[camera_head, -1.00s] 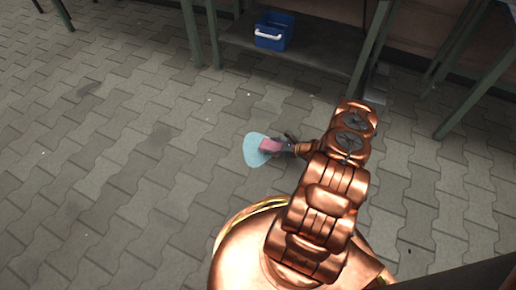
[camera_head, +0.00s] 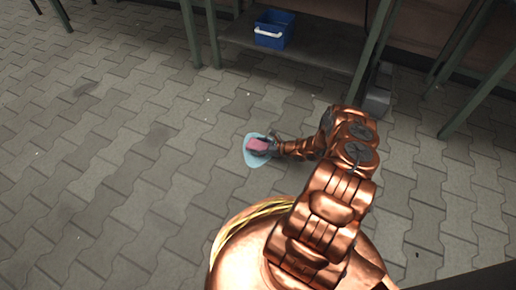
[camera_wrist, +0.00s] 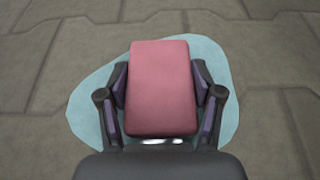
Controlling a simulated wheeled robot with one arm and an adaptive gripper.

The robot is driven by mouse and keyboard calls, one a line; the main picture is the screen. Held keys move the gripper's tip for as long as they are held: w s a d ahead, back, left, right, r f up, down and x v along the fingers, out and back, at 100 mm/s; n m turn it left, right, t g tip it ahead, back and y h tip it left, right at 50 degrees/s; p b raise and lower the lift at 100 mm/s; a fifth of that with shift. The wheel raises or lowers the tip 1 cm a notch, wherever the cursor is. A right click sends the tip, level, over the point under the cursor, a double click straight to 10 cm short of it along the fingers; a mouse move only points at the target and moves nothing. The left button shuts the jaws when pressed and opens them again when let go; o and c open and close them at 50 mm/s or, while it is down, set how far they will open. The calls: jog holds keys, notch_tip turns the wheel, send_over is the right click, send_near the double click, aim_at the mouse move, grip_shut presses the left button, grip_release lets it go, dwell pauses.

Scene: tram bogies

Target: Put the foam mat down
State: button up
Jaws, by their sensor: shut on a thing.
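The foam mat appears as a pink-red block (camera_wrist: 162,85) with rounded edges in the wrist view. My gripper (camera_wrist: 160,90) is shut on it, with one dark finger against each long side. In the head view the pink block (camera_head: 258,144) is at the end of my arm, with my gripper (camera_head: 265,143) around it. A flat light-blue patch (camera_head: 255,161) lies on the paving under the block; it also shows around the block in the wrist view (camera_wrist: 215,60). I cannot tell whether the block touches the patch.
A blue crate (camera_head: 273,28) with a white handle stands on the low shelf (camera_head: 315,52) of a green-legged table at the back. More green legs (camera_head: 485,85) stand at the right. The grey paving (camera_head: 110,150) at the left is clear.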

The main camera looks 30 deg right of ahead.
jog(key=shift+f, duration=0.1)
jog(key=o, duration=1)
jog(key=shift+o, duration=0.2)
